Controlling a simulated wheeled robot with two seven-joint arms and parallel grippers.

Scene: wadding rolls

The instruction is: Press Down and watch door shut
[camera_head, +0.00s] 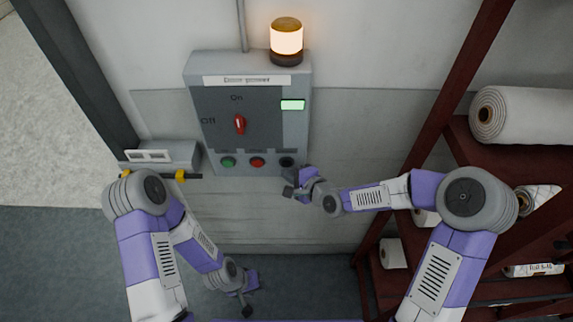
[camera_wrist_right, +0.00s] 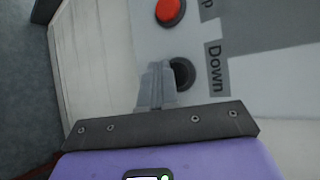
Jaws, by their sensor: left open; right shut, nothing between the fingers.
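The grey control box (camera_head: 195,75) is on the wall, with a black Down button (camera_head: 287,162) at its lower right. The button also shows in the right wrist view (camera_wrist_right: 184,72), beside the word Down. My right gripper (camera_head: 290,189) is shut and empty just below this button. In the right wrist view its fingertips (camera_wrist_right: 156,75) overlap the button's left edge; I cannot tell whether they touch it. A red button (camera_head: 257,162) and a green button (camera_head: 228,162) are to its left. The red switch (camera_head: 239,124) points up to On. My left gripper (camera_head: 247,303) hangs low, open and empty. I cannot identify the door.
An amber lamp (camera_head: 287,40) glows on top of the box, and a small green display (camera_head: 292,105) is lit. A dark red shelf rack (camera_head: 439,100) with white rolls (camera_head: 535,115) stands at right, close to my right arm. A dark post (camera_head: 85,80) stands at left.

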